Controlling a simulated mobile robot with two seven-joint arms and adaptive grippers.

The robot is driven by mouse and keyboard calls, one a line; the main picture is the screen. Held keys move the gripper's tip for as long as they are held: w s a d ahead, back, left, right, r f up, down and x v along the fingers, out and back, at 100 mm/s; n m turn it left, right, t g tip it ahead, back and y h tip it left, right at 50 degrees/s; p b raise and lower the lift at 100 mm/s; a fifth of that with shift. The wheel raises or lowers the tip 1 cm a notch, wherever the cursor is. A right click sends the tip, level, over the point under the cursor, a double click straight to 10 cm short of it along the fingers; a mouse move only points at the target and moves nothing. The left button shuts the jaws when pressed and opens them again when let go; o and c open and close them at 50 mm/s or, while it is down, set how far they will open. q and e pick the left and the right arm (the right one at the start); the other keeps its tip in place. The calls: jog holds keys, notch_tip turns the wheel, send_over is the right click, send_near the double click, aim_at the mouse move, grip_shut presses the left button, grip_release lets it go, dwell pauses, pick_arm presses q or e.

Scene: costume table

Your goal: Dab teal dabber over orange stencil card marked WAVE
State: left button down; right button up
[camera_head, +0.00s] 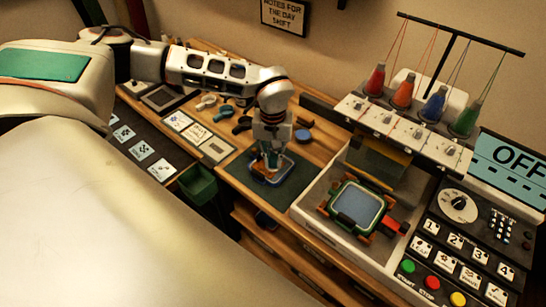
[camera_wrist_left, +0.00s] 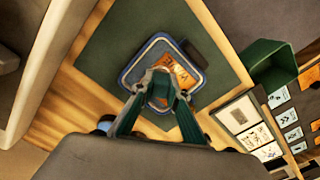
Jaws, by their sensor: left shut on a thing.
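My left gripper (camera_head: 270,152) points down over the dark green mat and is shut on the teal dabber, which shows between the fingers in the left wrist view (camera_wrist_left: 161,90). The orange stencil card (camera_wrist_left: 178,72) lies inside a blue-rimmed square frame (camera_wrist_left: 130,76) on the mat. Part of its dark lettering shows; the rest is hidden by the gripper and dabber. The dabber is over the card's near part; I cannot tell whether it touches. In the head view the gripper covers most of the card. My right gripper is not in view.
A dark green bin (camera_head: 198,184) stands left of the mat (camera_head: 292,188). Several small tools (camera_head: 225,112) lie behind it. An embroidery machine with thread cones (camera_head: 404,92) and a green-framed hoop (camera_head: 357,205) stands at right. The mat's front part is clear.

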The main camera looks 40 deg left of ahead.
pick_arm(q)
jog(key=shift+s, duration=0.1)
dwell(0.4)
jog(key=shift+r+p, duration=1.3)
jog(key=shift+r, duration=2.15)
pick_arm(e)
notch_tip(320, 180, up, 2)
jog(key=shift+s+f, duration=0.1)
pick_arm(q)
jog(key=shift+a+f+b, duration=0.1)
jog(key=shift+f+b, duration=0.2)
jog(key=shift+f, duration=0.15)
jog(key=f, duration=0.1)
jog(key=f+b, duration=0.1)
jog(key=f, duration=0.1)
jog(key=shift+w+a+f, duration=0.25)
jog(key=shift+w+a, duration=0.1)
jog(key=shift+w+a+f+b, duration=0.1)
jog(key=shift+f+b, duration=0.1)
jog(key=shift+f, duration=0.2)
jog(key=shift+w+a+f+b, duration=0.1)
jog(key=shift+f+b, duration=0.05)
jog(key=shift+f, duration=0.2)
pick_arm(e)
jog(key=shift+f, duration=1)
